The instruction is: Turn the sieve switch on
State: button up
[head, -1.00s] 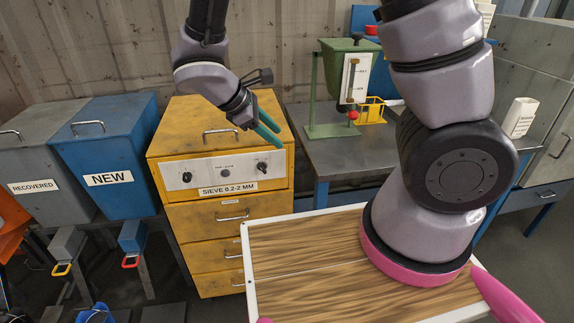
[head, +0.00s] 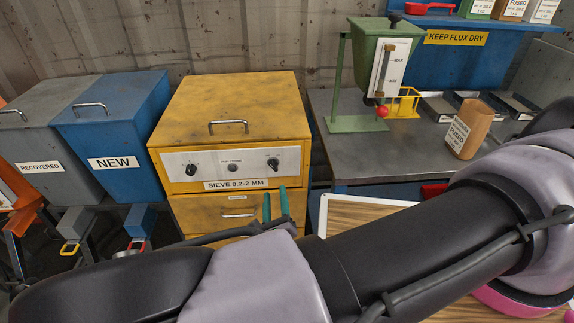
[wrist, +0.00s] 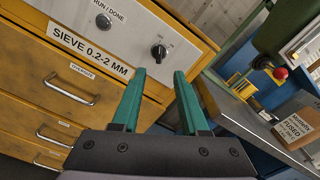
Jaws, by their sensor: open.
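The yellow sieve cabinet (head: 230,110) stands against the wall, labelled "SIEVE 0.2-2 MM". Its silver panel (head: 215,163) has a left black knob (head: 191,170), a middle round indicator marked "RUN / DONE" (head: 233,168) and a right black knob (head: 273,164). My gripper (head: 276,205) has teal fingers, open and empty, below and in front of the right knob. In the wrist view my gripper (wrist: 160,78) points at the panel's right end, apart from the knob.
Blue "NEW" bin (head: 112,150) and grey "RECOVERED" bin (head: 40,160) stand left. A metal bench (head: 345,155) at right holds a green hopper (head: 375,70), a yellow basket (head: 402,104) and a paper container (head: 468,130). Drawer handles stick out below the panel.

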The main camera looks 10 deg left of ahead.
aim_at(273, 168)
jog(key=x, duration=1)
jog(key=shift+w+a+f, duration=0.1)
jog(key=shift+w+a, duration=0.05)
jog(key=shift+w, duration=0.15)
grip_shut()
